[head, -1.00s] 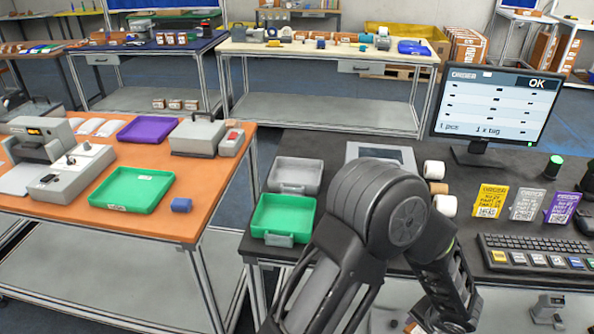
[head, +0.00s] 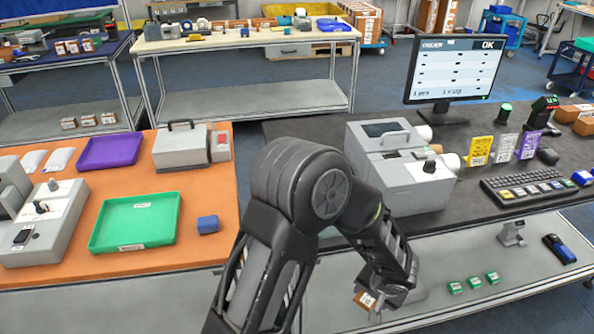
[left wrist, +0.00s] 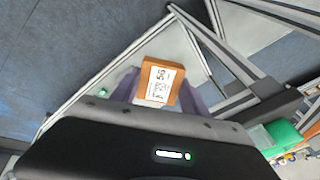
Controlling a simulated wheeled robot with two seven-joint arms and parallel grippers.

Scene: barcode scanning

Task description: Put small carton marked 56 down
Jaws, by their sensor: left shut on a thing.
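The small carton marked 56 (left wrist: 159,82) is a brown box with a white label reading 56, in the middle of the left wrist view. My left gripper (left wrist: 160,98) is shut on it, with a finger at each side. In the head view the carton (head: 367,299) shows at the end of my left arm, low and in front of the dark desk, over the grey lower shelf. The arm hides most of the gripper there. I cannot tell whether the carton touches the shelf. My right gripper is in neither view.
The dark desk (head: 480,222) bears a grey machine (head: 405,175), a monitor (head: 455,70), a keyboard (head: 523,185) and tag cards. Small green boxes (head: 473,282) and a blue-black device (head: 559,249) lie on the lower shelf (head: 445,305). An orange table (head: 205,255) with trays stands left.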

